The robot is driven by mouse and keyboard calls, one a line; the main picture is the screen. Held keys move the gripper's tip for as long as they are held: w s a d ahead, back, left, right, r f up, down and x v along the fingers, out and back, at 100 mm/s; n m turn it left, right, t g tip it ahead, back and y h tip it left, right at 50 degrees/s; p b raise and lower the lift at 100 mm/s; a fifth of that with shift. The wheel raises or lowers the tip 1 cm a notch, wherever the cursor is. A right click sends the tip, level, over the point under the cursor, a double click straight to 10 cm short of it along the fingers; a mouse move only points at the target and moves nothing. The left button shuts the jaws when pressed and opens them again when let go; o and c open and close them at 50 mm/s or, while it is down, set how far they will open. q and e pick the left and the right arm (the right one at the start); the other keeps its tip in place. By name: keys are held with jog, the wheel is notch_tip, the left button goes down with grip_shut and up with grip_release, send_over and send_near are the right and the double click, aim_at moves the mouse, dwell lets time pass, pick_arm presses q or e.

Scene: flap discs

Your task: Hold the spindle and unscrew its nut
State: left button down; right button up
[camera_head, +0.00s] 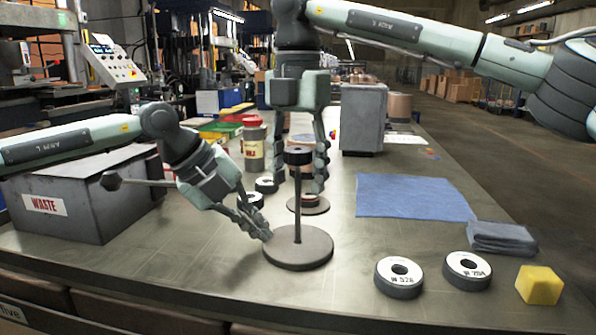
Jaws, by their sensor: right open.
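The spindle is a thin upright rod (298,205) on a round grey base (298,250), in the middle of the head view. Its dark nut (298,156) is at the rod's top. My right gripper (298,188) points down with its fingers spread. In the picture its fingers lie left and right of the rod, and the nut shows in front of it; I cannot tell its depth relative to the rod. My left gripper (262,232) comes in low from the left, its fingertips just left of the rod over the base's edge; I see no grip on the rod.
Two labelled discs (399,277) (467,270) and a yellow block (539,285) lie at front right. A blue cloth (413,196) lies behind them. A WASTE bin (75,215) stands at left. Behind the spindle are a small round plate (313,207) and dark rings (267,185).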

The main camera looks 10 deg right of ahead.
pick_arm(q)
jog(key=shift+f, duration=0.1)
pick_arm(e)
jog(key=shift+m, duration=8.7)
jog(key=shift+c, duration=0.2)
